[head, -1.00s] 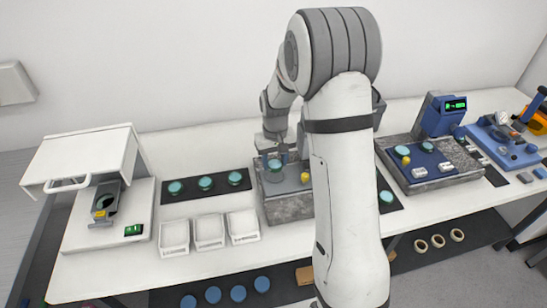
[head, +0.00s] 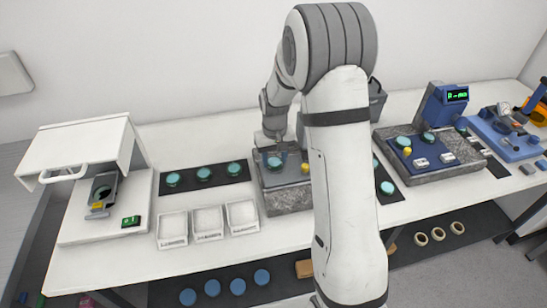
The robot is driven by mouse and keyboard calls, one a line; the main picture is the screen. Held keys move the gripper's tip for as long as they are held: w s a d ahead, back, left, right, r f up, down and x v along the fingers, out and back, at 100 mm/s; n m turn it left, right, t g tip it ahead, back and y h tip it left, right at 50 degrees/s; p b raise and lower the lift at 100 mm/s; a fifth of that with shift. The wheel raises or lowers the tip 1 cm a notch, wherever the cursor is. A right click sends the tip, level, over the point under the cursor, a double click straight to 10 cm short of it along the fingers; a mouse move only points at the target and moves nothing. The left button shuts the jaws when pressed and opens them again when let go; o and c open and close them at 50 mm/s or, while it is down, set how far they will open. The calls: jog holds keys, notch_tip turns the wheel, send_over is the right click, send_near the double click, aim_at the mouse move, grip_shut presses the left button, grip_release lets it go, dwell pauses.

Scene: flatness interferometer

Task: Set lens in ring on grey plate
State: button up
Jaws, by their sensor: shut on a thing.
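My gripper (head: 275,150) reaches down over the middle granite block (head: 290,200), which carries the grey plate (head: 291,175). It is shut on a teal lens (head: 275,162), held at or just above the left part of the plate. The ring under the lens is mostly hidden by the lens and fingers, so I cannot tell whether the lens touches it. A yellow knob (head: 305,168) stands on the plate to the right of the lens. My arm hides the right part of the block.
Several teal lenses lie on a dark mat (head: 190,188) to the left, behind white trays (head: 208,220). A white hooded instrument (head: 85,155) stands far left. Another granite block (head: 437,178) with a blue plate stands right, near a blue display unit (head: 447,108).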

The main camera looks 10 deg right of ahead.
jog(key=shift+f, duration=0.35)
jog(key=shift+s+f+b, duration=0.35)
jog(key=shift+f+b, duration=0.15)
jog(key=shift+b, duration=0.1)
jog(key=o, duration=0.9)
jog(key=shift+o, duration=1)
jog(key=shift+r, duration=0.15)
jog(key=shift+o, duration=0.3)
jog(key=r, duration=0.5)
jog(key=r+b, duration=0.1)
jog(key=r, duration=0.1)
jog(key=shift+w+r, duration=0.3)
jog(key=shift+r, duration=0.5)
